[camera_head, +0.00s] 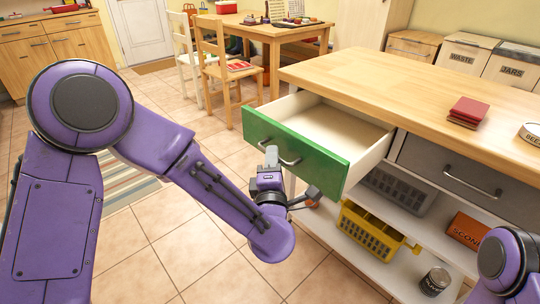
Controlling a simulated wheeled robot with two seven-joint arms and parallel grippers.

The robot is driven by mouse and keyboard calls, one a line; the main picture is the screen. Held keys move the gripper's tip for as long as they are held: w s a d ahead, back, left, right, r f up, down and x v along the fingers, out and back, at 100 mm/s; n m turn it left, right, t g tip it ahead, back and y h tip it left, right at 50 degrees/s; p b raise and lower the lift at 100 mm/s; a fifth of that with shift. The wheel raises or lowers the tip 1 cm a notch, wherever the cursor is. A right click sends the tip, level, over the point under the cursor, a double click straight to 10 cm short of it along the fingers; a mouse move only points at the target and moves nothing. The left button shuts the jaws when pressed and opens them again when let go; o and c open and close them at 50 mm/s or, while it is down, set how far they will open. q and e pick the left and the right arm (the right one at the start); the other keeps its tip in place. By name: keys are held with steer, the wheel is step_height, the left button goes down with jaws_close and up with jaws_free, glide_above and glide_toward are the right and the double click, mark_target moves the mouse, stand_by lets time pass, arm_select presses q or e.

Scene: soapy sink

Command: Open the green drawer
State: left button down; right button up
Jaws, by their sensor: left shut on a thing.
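The green drawer (318,164) is pulled out from the wooden-topped counter, and its bare, pale inside shows. A metal handle runs across its green front (258,125).
Beside the green drawer is a closed grey drawer (458,179). A yellow basket (368,233), a grey crate (398,188) and a jar (435,281) are on the shelves below. Red books (468,110) lie on the counter (420,95). Open tiled floor lies in front.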

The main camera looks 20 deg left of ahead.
arm_select(q)
steer(key=c, duration=1.2)
jaws_free()
steer(key=shift+o, duration=0.2)
steer(key=v, duration=1)
steer(key=shift+s, duration=0.3)
steer(key=shift+d, duration=0.15)
